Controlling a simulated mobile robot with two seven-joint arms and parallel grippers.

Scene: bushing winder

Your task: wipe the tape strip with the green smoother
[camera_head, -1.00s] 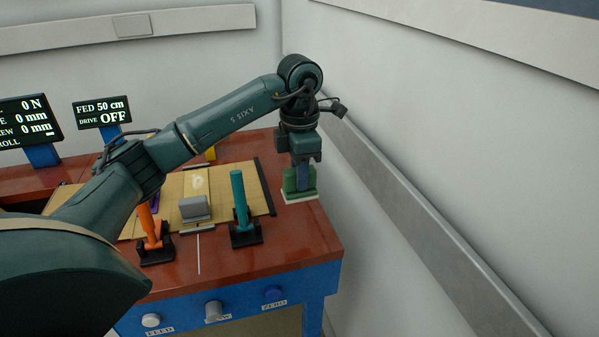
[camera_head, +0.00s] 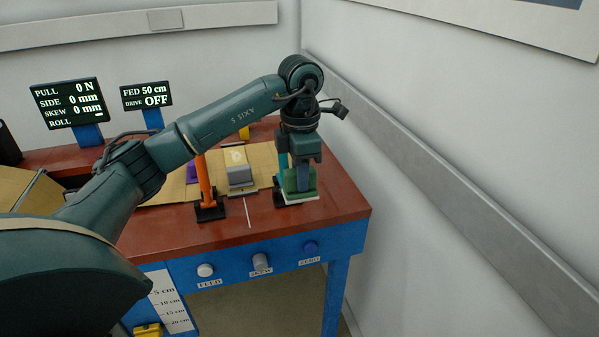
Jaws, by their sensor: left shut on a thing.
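My left gripper (camera_head: 304,176) is shut on the green smoother (camera_head: 291,183), a green block with a pale flat base. It is held upright over the right part of the red-brown table top, in front of the teal-handled tool. I cannot tell whether its base touches the table. A pale patch (camera_head: 237,156) shows on the tan sheet (camera_head: 262,158), left of and behind the smoother. I cannot tell whether this patch is the tape strip. My right gripper is not in view.
A grey block (camera_head: 241,175) stands at the sheet's near edge. An orange-handled tool (camera_head: 205,185) stands left of it. The teal handle (camera_head: 282,160) is partly hidden by my gripper. Knobs (camera_head: 261,262) line the blue front. A wall rises close at the right.

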